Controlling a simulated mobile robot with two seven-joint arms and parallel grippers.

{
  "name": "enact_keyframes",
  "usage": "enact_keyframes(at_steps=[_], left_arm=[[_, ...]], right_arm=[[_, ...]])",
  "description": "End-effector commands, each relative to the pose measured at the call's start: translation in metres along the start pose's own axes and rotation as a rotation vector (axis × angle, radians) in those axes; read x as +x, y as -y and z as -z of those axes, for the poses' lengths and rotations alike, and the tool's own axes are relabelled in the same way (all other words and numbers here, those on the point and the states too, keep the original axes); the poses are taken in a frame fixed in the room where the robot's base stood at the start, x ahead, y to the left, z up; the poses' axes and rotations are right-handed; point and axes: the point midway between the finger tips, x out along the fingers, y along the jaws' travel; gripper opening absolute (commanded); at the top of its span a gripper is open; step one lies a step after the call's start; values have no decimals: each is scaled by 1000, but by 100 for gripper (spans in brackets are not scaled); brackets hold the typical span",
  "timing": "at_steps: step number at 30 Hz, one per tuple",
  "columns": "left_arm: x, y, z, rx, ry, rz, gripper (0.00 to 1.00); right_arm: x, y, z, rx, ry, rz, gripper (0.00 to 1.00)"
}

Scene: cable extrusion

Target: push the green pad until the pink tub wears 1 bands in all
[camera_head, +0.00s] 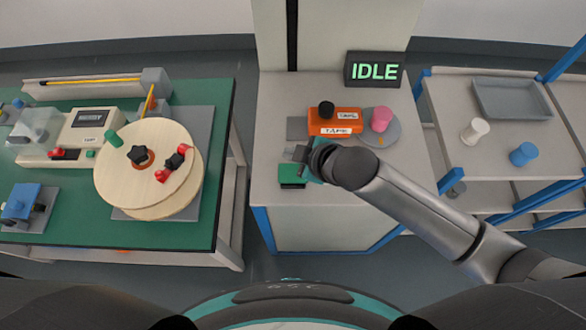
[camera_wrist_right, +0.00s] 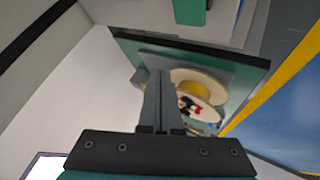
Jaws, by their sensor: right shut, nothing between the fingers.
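The pink tub (camera_head: 381,116) stands upright on a grey round plate (camera_head: 372,138) beside the orange tape unit (camera_head: 322,122). I make out no band on it at this size. The green pad (camera_head: 290,172) sits near the front left of the white bench, on a dark base. My right gripper (camera_head: 292,153) is over the bench at the pad's far side, apparently above it; I cannot tell whether it touches. Its fingers are shut and empty in the right wrist view (camera_wrist_right: 158,105). A green block (camera_wrist_right: 190,10) at that view's top edge may be the pad. My left gripper is out of view.
A dark sign (camera_head: 374,70) reading IDLE stands at the bench's back right. A green table (camera_head: 60,228) with a large cable reel (camera_head: 125,170) is on the left. A shelf rack on the right holds a grey tray (camera_head: 510,100), a white spool (camera_head: 474,130) and a blue spool (camera_head: 523,154).

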Motion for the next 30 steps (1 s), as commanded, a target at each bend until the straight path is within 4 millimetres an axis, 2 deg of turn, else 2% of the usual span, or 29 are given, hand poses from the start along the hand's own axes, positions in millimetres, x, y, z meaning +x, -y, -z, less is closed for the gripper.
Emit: enact_keyframes(at_steps=[3, 9, 23, 30], left_arm=[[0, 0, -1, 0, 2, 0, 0], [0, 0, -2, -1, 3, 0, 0], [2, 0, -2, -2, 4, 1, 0], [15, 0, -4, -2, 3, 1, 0]], right_arm=[[9, -10, -9, -89, -7, -4, 0], [15, -16, -17, -154, -14, -6, 0], [16, -16, -19, -157, -15, -5, 0], [25, -10, -26, -157, -16, -5, 0]])
